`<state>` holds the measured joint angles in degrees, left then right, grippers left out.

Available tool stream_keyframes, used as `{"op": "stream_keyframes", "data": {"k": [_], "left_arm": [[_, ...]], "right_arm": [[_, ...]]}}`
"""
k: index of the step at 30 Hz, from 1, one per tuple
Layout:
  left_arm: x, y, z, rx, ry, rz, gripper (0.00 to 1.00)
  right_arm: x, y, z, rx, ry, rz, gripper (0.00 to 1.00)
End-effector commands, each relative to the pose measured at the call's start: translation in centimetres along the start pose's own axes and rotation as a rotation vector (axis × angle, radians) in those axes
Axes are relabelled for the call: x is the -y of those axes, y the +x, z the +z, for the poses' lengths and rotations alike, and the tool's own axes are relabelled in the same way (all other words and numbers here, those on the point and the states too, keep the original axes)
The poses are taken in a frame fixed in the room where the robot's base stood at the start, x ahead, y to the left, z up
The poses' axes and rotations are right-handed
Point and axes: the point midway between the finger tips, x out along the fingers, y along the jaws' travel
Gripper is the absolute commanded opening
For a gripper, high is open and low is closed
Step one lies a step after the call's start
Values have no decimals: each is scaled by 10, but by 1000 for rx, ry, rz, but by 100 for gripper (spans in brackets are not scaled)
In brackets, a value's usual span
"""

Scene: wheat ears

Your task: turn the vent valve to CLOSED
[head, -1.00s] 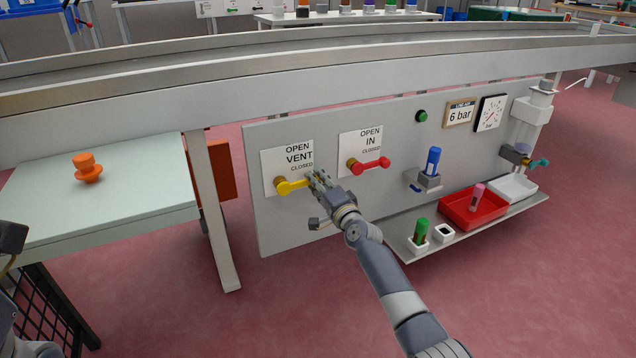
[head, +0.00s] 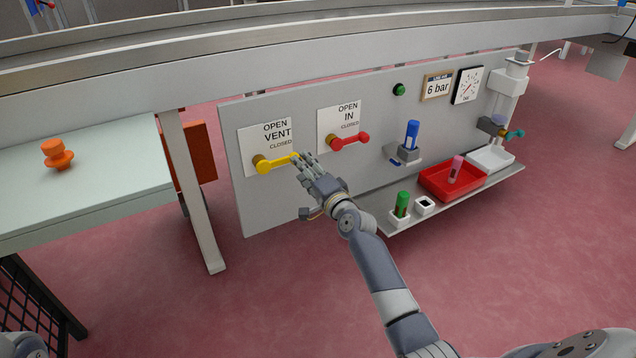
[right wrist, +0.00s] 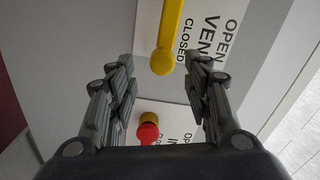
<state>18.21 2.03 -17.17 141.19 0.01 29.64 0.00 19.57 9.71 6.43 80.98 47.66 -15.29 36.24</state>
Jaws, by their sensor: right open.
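The vent valve has a yellow lever handle (head: 277,163) on the left of the grey panel. It points right, tilted slightly up, on the CLOSED side of its white plate (head: 262,136), marked OPEN, VENT and CLOSED. My right gripper (head: 306,163) is open at the lever's free end. In the right wrist view, the yellow lever (right wrist: 167,35) comes down from the top, its rounded end between the lines of my spread fingers (right wrist: 160,85). Neither finger appears to touch it. My left gripper is not in view.
A red-handled IN valve (head: 350,140) is just right of the vent valve. A table with an orange object (head: 57,155) stands left. A rail (head: 300,58) runs above the panel.

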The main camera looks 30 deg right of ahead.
Motion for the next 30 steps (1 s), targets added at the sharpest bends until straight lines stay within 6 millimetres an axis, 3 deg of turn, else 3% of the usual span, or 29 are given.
{"op": "stream_keyframes", "data": {"k": [6,12,30], "left_arm": [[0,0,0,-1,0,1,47],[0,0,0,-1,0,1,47],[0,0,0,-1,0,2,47]], "right_arm": [[-2,-40,0,-1,-1,2,46],[-1,-65,-1,-2,-2,2,46],[-1,-73,-1,-1,-2,2,46]]}}
